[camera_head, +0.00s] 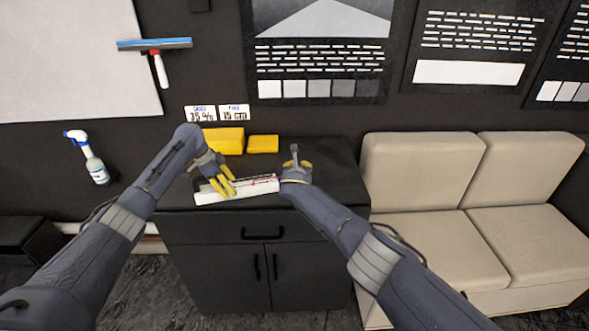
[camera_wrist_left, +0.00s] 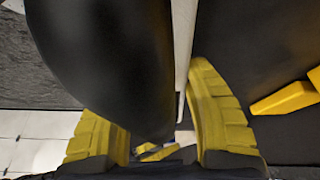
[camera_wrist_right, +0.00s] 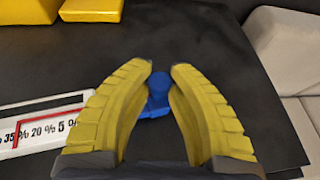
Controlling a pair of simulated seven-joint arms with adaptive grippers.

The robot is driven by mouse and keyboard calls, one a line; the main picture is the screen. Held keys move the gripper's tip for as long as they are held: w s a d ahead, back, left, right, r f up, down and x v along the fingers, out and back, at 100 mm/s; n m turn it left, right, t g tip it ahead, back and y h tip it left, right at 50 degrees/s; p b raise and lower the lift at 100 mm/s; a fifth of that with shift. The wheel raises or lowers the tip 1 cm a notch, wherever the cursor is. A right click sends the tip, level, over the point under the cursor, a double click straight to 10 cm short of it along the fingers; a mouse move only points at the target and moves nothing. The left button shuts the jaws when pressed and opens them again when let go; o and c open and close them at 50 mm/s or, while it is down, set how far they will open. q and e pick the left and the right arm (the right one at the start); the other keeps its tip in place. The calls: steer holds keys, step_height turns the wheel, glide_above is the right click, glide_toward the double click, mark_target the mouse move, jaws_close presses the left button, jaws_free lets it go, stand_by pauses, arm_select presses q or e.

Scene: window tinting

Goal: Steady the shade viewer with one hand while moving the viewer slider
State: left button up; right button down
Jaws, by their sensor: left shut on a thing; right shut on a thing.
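The shade viewer (camera_head: 240,192) is a long white bar lying on the black cabinet top. In the right wrist view its white scale (camera_wrist_right: 42,122) shows printed percentages and a red frame at the left. My left gripper (camera_head: 229,188) is over the viewer's left part. In the left wrist view its yellow fingers (camera_wrist_left: 160,125) are shut around a large dark rounded part (camera_wrist_left: 105,60) beside a white edge. My right gripper (camera_head: 297,164) is at the viewer's right end. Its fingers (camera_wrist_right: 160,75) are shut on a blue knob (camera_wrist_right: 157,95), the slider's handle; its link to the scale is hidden.
Yellow blocks (camera_head: 224,140) sit at the back of the cabinet top (camera_head: 335,180), under two small cards (camera_head: 217,113) on the wall. A beige sofa (camera_head: 425,210) stands on the right. A spray bottle (camera_head: 90,158) and a squeegee (camera_head: 156,50) are at the left. The cabinet's right part is clear.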

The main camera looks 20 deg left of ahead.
steer(key=c, duration=1.2)
jaws_free()
steer(key=shift+s, duration=0.15)
steer(key=shift+s+r, duration=0.2)
steer(key=shift+s, duration=0.4)
steer(key=shift+v, duration=5.25)
steer(key=shift+d, duration=0.1)
arm_select(q)
steer(key=o, duration=2)
steer(key=shift+v, duration=3)
